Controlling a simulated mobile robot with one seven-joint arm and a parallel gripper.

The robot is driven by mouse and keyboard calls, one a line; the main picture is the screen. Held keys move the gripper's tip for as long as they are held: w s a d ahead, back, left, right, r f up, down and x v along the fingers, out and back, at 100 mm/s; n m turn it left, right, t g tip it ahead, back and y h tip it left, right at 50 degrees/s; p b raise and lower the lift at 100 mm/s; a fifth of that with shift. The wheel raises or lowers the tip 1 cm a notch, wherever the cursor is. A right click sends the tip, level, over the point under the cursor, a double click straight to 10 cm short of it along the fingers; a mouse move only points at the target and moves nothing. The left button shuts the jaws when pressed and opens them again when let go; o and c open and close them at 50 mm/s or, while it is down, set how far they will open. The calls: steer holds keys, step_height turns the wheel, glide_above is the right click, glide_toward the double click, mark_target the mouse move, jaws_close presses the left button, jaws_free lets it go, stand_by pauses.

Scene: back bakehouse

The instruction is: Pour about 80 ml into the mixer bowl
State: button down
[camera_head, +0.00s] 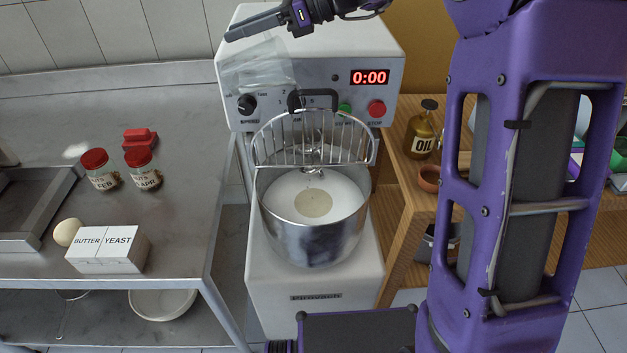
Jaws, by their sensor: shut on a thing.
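The mixer bowl (313,240) is steel and sits on the white mixer (312,290) in the middle. It holds white stuff with a round beige patch (313,203) in its centre. A wire guard (280,143) stands up at the bowl's back. My gripper (236,33) is at the top, above and left of the bowl. It is shut on a clear see-through vessel (257,68), which hangs in front of the mixer head's left side. The vessel's exact shape, tilt and contents are hard to tell. I see no stream falling into the bowl.
The steel table (60,115) at left bears two red-lidded jars (103,180) (145,178), a red object (140,138), an egg-like ball (67,232) and butter and yeast boxes (107,251). An oil bottle (421,135) and small clay pot (429,178) stand on the wooden bench at right. The mixer display (369,77) reads 0:00.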

steer(key=shift+d, duration=0.1)
steer(key=shift+d+r+y, duration=0.2)
steer(key=shift+d+y, duration=0.1)
steer(key=shift+d, duration=0.05)
steer(key=shift+w+d+r+y, duration=0.2)
steer(key=shift+w+y, duration=0.05)
steer(key=shift+y, duration=0.05)
steer(key=shift+a+r+y, duration=0.1)
steer(key=shift+r+y, duration=0.1)
steer(key=shift+y, duration=0.1)
stand_by(0.5)
